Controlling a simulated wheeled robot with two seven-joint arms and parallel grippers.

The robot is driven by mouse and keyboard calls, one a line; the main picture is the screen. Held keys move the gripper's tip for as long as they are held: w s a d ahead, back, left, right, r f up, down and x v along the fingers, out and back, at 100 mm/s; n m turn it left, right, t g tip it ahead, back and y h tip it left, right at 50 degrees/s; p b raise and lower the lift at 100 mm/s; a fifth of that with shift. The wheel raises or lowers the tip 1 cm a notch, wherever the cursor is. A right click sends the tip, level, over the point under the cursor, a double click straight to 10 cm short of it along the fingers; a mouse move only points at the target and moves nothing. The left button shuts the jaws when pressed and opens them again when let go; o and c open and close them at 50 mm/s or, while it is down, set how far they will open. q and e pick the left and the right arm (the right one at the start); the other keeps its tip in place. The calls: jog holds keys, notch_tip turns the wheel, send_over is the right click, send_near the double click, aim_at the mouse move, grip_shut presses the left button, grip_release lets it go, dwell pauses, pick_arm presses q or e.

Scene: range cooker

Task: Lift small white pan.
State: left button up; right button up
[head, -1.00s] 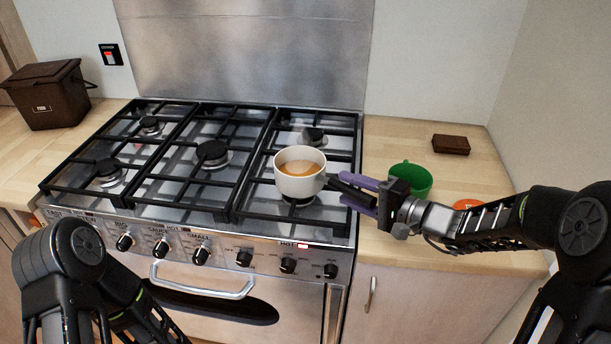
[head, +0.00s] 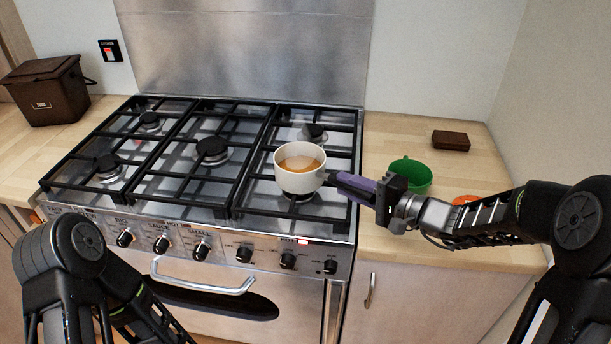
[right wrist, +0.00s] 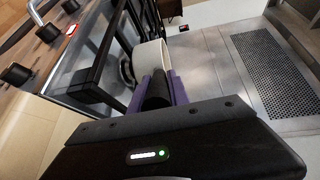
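The small white pan (head: 300,178) holds an orange-brown liquid and is over the front right burner of the cooker, close to upright. Its white side also shows in the right wrist view (right wrist: 152,57). Its black handle (right wrist: 158,92) points right, toward my right gripper (head: 335,179). The purple fingers of that gripper are closed on the handle, one on each side. I cannot tell for sure whether the pan's base is clear of the black grate. My left arm shows at the lower left, but its gripper is out of view.
The cooker's black grates (head: 212,170) surround the pan. A green cup (head: 411,176) stands on the right worktop near my right gripper, with an orange item (head: 463,200) and a brown block (head: 451,141). A brown bin (head: 45,90) stands far left.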

grip_shut()
dwell(0.8)
jog(key=shift+r, duration=0.15)
